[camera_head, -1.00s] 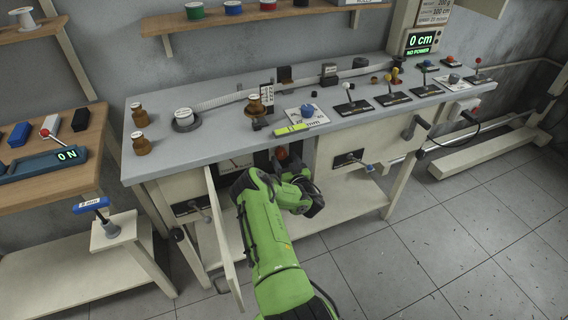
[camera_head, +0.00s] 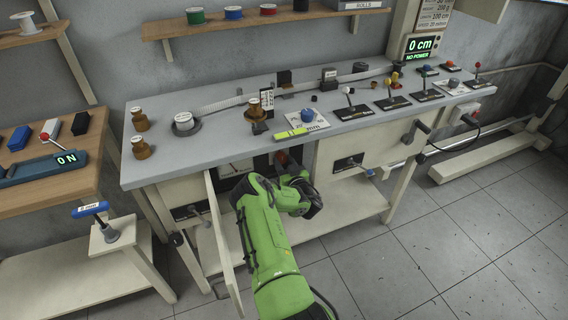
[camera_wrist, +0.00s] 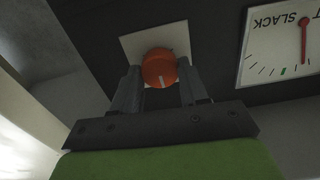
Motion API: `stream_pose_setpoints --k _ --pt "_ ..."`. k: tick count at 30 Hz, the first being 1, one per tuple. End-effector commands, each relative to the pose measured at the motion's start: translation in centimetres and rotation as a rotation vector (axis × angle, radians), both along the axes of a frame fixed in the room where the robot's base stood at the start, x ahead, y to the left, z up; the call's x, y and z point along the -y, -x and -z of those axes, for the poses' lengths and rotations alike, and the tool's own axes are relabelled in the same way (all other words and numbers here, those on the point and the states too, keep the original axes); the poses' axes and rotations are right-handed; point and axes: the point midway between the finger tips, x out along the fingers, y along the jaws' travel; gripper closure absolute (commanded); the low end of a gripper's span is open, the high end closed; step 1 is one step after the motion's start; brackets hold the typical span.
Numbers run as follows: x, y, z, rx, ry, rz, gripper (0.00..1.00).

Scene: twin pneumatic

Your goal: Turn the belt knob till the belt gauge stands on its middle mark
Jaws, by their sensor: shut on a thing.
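The orange belt knob (camera_wrist: 160,68) sits on a pale square plate on a dark panel. Its white line points toward the bottom of the wrist view, slightly right. My gripper (camera_wrist: 160,80) is shut on the knob, one finger on each side. The belt gauge (camera_wrist: 270,55) is to the right, upside down and cut off by the frame edge. Its red needle points straight down in the picture, right of a green mark. In the head view the knob (camera_head: 281,157) shows inside the open cabinet, beyond my wrist, and the gauge (camera_head: 236,167) is mostly hidden.
The open cabinet door (camera_head: 228,245) stands close to the left of my arm. The bench top (camera_head: 225,145) above carries brown weights, a blue knob and several levers. A drawer front (camera_head: 349,160) with a handle is right of the opening. The floor in front is clear.

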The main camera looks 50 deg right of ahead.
Motion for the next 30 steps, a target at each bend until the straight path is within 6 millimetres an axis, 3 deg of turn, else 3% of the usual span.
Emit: stream_pose_setpoints --k 8,30 --pt "-0.04 0.00 0.08 -0.074 0.122 0.000 0.87" --pt "-0.16 -0.06 0.26 -0.411 0.688 -0.001 0.87"
